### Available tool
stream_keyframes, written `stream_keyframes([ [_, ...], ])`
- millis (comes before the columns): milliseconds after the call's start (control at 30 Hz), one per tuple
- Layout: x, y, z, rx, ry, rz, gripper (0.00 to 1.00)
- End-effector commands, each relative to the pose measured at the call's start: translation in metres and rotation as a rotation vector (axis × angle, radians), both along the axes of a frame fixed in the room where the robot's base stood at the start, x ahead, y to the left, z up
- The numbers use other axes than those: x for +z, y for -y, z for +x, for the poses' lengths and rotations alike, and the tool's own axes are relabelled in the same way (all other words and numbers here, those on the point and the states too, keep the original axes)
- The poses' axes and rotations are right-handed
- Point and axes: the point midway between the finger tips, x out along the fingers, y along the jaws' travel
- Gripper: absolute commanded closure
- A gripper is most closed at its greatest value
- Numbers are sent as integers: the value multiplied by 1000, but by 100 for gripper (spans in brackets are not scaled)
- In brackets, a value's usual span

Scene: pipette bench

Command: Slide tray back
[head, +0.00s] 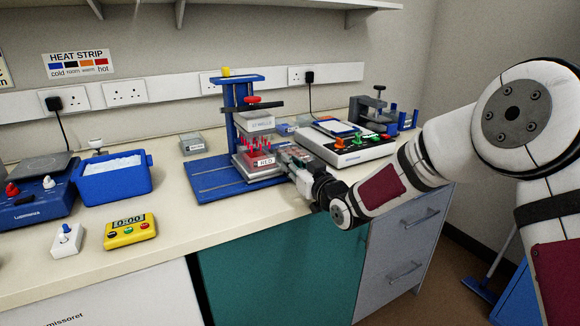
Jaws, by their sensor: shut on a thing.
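A blue press stand (243,95) stands on the bench at centre, with a yellow knob on top, a red-topped part and a pale block (254,122) on its column. Below that block is a tray or rack (246,168) holding red-topped items, with a label reading RED at its front. It sits over the blue base plate (215,185). My gripper (286,158) reaches in from the right and is shut at the tray's right side. The fingertips and the exact part gripped are hard to make out. My gripper hides the tray's right end.
Right of the stand is a white device (345,148) with coloured knobs. A dark clamp stand (374,105) is behind it. Left are a grey box (193,145), a blue ice tub (115,186), a yellow timer (130,232) and a white switch (67,238).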

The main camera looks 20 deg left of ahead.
Motion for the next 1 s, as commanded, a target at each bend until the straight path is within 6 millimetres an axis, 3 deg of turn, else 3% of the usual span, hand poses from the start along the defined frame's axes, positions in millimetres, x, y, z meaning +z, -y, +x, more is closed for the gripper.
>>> stream_keyframes([
  [67,2,4,5,-11,3,1,100],
  [100,2,5,5,-12,3,1,76],
  [167,2,5,5,-12,3,1,62],
  [567,1,7,0,-8,1,0,62],
  [1000,1,67,-50,-11,2,-1,62],
])
